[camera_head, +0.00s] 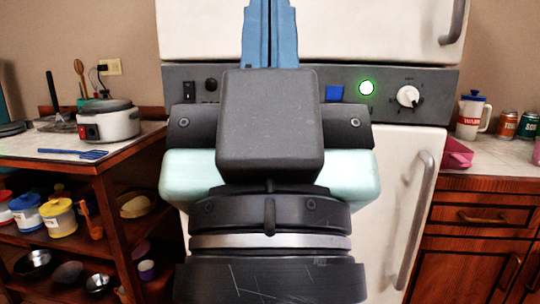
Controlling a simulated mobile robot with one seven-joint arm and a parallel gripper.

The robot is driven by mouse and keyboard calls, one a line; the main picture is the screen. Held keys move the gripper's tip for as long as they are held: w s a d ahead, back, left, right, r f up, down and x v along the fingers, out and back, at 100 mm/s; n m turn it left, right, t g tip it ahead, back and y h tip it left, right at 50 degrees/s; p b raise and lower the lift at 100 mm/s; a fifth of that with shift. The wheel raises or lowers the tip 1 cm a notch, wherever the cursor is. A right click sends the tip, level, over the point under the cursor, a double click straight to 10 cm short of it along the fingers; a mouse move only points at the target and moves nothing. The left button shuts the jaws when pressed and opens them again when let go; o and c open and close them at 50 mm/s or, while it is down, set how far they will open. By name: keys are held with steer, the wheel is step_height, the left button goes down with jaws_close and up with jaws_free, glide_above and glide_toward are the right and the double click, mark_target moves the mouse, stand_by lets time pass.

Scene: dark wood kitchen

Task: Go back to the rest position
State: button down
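My gripper (270,35) is in the middle of the picture, seen from behind, with its blue fingers pointing up and away. The two fingers are side by side with only a thin dark line between them, so it looks shut. Nothing shows in it, though its tips run up to the top edge of the picture. My dark wrist and pale green hand fill the centre and hide part of the white appliance (300,25) behind.
A grey control panel (437,85) has a lit green button (367,88) and a knob (408,96). A white cooker (118,122) and blue spatula (80,154) are on the left counter. Shelves below hold jars and bowls. A pitcher (472,117) and cans stand on the right counter.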

step_height(320, 180, up, 33)
steer(key=p, duration=3.1)
steer(key=shift+r, duration=0.1)
